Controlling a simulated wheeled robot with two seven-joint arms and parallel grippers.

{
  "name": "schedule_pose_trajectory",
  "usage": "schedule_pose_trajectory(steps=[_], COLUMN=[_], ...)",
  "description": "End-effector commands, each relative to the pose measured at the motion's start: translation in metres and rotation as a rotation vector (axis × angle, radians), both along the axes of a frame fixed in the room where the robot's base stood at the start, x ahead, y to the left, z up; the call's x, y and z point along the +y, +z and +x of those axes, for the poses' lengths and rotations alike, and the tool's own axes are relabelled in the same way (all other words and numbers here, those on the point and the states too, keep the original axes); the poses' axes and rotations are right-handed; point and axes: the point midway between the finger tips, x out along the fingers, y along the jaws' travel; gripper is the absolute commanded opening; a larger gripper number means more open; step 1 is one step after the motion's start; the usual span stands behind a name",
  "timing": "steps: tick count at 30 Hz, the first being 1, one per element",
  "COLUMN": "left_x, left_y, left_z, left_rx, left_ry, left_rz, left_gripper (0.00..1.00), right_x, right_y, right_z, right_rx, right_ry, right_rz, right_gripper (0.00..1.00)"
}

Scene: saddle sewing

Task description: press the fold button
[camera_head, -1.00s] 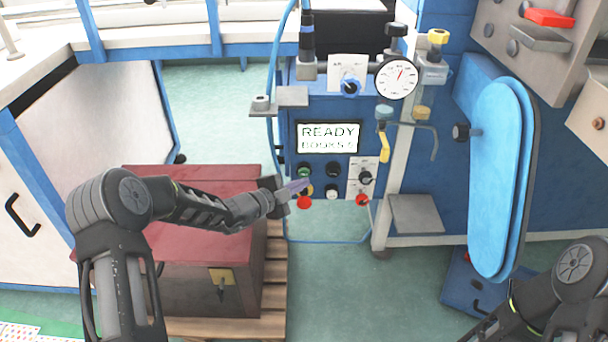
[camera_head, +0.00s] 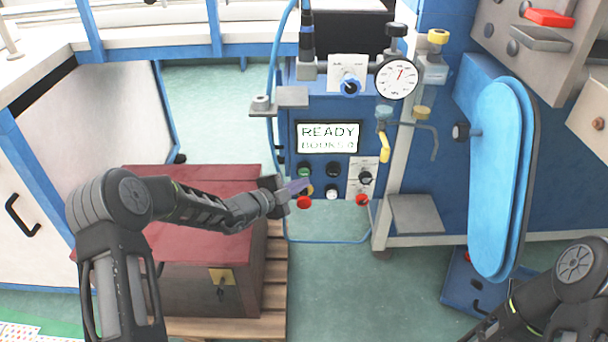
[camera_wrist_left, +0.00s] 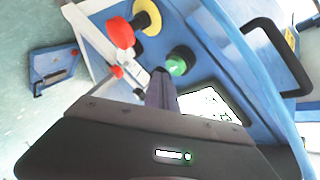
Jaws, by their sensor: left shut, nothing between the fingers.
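The blue control panel (camera_head: 300,152) carries several round buttons and a screen (camera_head: 327,137) reading "READY" above a small line. The green button (camera_head: 304,172) is above a yellow one, with a red one (camera_head: 304,202) below; black and white ones are to the right. I cannot read which is the fold button. My left gripper (camera_head: 303,185) is shut and empty, its tips in front of the left column, partly hiding the yellow button. In the left wrist view the tips (camera_wrist_left: 160,74) are beside the green button (camera_wrist_left: 180,61); contact cannot be told. My right gripper is out of frame.
A dark red box (camera_head: 205,245) on a wooden pallet stands under my left arm. A blue padded board (camera_head: 497,180) stands to the right. The floor before the panel is clear.

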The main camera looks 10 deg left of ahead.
Motion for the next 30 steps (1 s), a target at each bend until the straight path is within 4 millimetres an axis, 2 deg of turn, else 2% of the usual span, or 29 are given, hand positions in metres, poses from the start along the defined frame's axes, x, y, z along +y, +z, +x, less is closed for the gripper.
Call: schedule_pose_trajectory(steps=[9, 30], left_x=[0.002, 0.003], left_y=[0.001, 0.0], left_z=[0.008, 0.011], left_rx=[0.0, 0.0], left_ry=[0.001, 0.0], left_rz=[0.0, -0.001], left_gripper=[0.0, 0.0], right_x=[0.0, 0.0], right_y=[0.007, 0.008], right_z=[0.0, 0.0], right_rx=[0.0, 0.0], right_ry=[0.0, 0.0], right_rz=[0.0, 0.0], right_gripper=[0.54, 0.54])
